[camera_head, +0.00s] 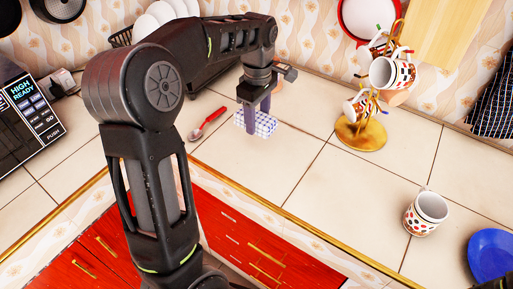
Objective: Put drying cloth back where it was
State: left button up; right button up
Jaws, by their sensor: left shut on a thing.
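My left gripper (258,113) points down over the counter, in the middle of the view. It is shut on a small blue-and-white checked cloth (267,127), which sits at its fingertips. The cloth is at or just above the white tiles; I cannot tell if it touches them. My left arm comes in from the left and covers much of the counter and wall behind. My right gripper is not in view.
A red-handled spoon (207,123) lies left of the cloth. A gold mug stand (361,136) with patterned mugs stands to the right. A dark checked cloth (494,95) hangs on the wall.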

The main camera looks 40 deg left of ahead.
pick_arm(q)
send_over(258, 151)
notch_tip(258, 151, down, 6)
jog(key=shift+a+r+p, duration=0.1)
jog(key=shift+p, duration=0.2)
jog(key=shift+f, duration=1.95)
jog(key=shift+f, duration=0.2)
jog(key=o, duration=1.2)
jog(key=shift+r, duration=0.1)
notch_tip(258, 151, up, 12)
jog(key=shift+r, duration=0.15)
